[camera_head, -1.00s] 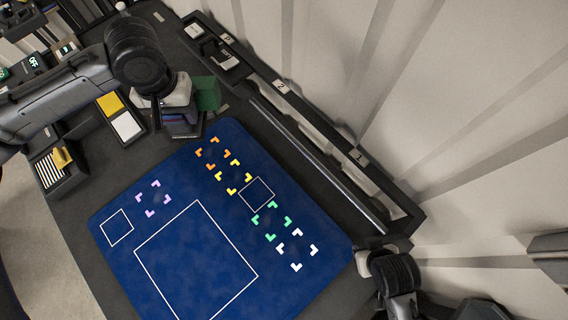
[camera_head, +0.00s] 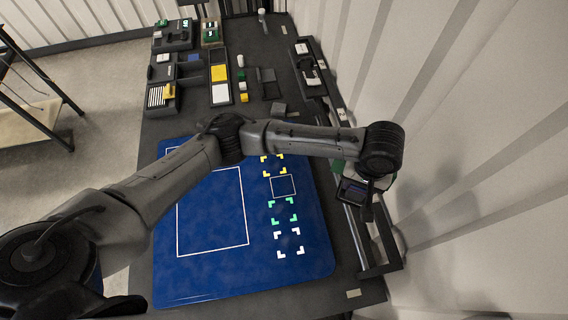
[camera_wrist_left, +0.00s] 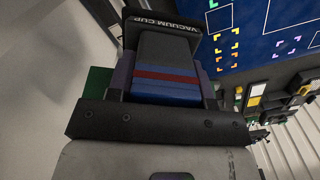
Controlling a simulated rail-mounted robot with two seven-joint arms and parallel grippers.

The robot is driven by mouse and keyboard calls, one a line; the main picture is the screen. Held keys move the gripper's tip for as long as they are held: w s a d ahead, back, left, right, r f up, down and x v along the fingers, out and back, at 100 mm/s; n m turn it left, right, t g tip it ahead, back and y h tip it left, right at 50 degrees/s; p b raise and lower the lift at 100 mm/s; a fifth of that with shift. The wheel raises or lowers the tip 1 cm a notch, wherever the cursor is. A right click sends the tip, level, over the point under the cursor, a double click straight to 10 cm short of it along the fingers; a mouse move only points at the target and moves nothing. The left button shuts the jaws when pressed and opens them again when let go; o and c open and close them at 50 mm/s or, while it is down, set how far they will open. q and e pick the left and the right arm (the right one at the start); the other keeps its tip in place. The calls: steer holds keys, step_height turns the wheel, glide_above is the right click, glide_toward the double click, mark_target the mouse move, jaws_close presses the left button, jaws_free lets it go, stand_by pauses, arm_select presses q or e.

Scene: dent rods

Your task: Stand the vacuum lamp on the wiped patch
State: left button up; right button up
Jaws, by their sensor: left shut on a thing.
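My left gripper (camera_head: 356,186) is beyond the blue mat's right edge, above the dark rail along the wall. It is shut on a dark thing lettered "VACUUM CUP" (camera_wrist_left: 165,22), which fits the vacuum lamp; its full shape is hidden. Blue and red bands (camera_wrist_left: 165,80) and a green part (camera_wrist_left: 94,90) show close by in the left wrist view. The blue mat (camera_head: 215,275) has yellow (camera_head: 274,165), green (camera_head: 283,210) and white (camera_head: 289,243) corner marks. I cannot tell which patch is wiped. My left arm hides part of the mat. My right gripper is not in view.
A long dark rack (camera_head: 373,268) runs along the right wall. Trays with yellow (camera_head: 219,73) and white (camera_head: 221,94) pads and small blocks stand at the far end. The mat's near part is clear.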

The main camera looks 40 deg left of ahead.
arm_select(q)
steer(key=w+a+r+n+p, duration=0.2)
steer(key=w+a+n, duration=0.1)
steer(key=w+n, duration=0.45)
steer(key=w+a+f+n+p, duration=0.2)
steer(key=w+a+f+n, duration=0.3)
steer(key=a+n, duration=0.25)
steer(key=s+a+f+n+b, duration=0.1)
steer(key=s+a+f+n, duration=0.2)
steer(key=f, duration=0.6)
steer(key=s+a+f+n+b, duration=0.1)
steer(key=s+a+f+n, duration=0.2)
steer(key=f, duration=0.6)
steer(key=s+a+f+n+b, duration=0.2)
steer(key=s+a+f, duration=0.4)
steer(key=f, duration=0.3)
steer(key=shift+s+a+n, duration=0.2)
steer(key=shift+a+n, duration=0.5)
steer(key=shift+n, duration=0.2)
steer(key=shift+f, duration=0.65)
steer(key=shift+w, duration=0.1)
steer(key=shift+p, duration=0.35)
